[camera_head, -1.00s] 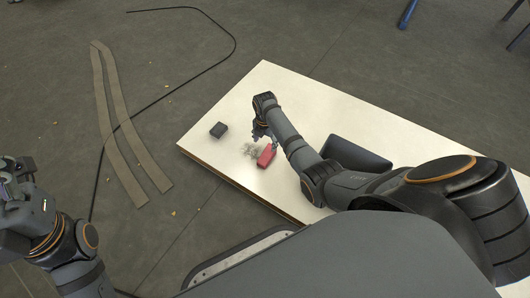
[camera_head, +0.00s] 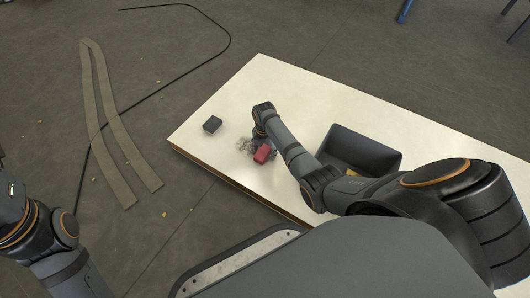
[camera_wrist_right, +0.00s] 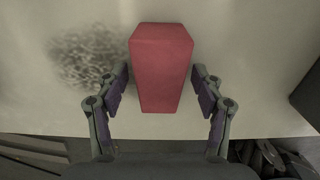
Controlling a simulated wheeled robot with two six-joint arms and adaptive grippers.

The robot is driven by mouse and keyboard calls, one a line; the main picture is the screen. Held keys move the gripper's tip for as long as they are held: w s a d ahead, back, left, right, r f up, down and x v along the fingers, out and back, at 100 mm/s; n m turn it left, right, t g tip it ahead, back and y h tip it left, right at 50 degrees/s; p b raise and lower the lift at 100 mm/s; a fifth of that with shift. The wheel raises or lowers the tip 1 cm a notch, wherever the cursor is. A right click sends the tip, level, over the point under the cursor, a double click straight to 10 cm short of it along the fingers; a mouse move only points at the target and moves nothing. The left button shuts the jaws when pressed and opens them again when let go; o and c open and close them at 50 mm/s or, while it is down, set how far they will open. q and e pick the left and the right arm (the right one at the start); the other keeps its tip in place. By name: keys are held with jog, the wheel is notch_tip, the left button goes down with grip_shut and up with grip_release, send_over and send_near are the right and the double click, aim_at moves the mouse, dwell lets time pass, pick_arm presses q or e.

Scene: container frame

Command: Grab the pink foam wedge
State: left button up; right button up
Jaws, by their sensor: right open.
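The pink foam wedge (camera_head: 262,154) rests on the white table and shows reddish-pink. In the right wrist view the wedge (camera_wrist_right: 160,70) lies between the two fingers. My right gripper (camera_wrist_right: 160,84) is open, with a finger on each side of the wedge and small gaps visible. In the head view my right gripper (camera_head: 260,141) is beside the wedge, its fingers largely hidden under the wrist. My left arm shows at the lower left edge, but its gripper is out of the picture.
A grey wiry tangle (camera_head: 245,145) lies left of the wedge. A small black block (camera_head: 212,124) sits near the left edge of the white table (camera_head: 300,90). A dark bin (camera_head: 375,148) stands right of my right forearm, with something yellow inside. The far tabletop is clear.

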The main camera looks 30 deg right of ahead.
jog(key=c, duration=1)
jog(key=shift+r, duration=0.15)
jog(key=shift+c, duration=0.2)
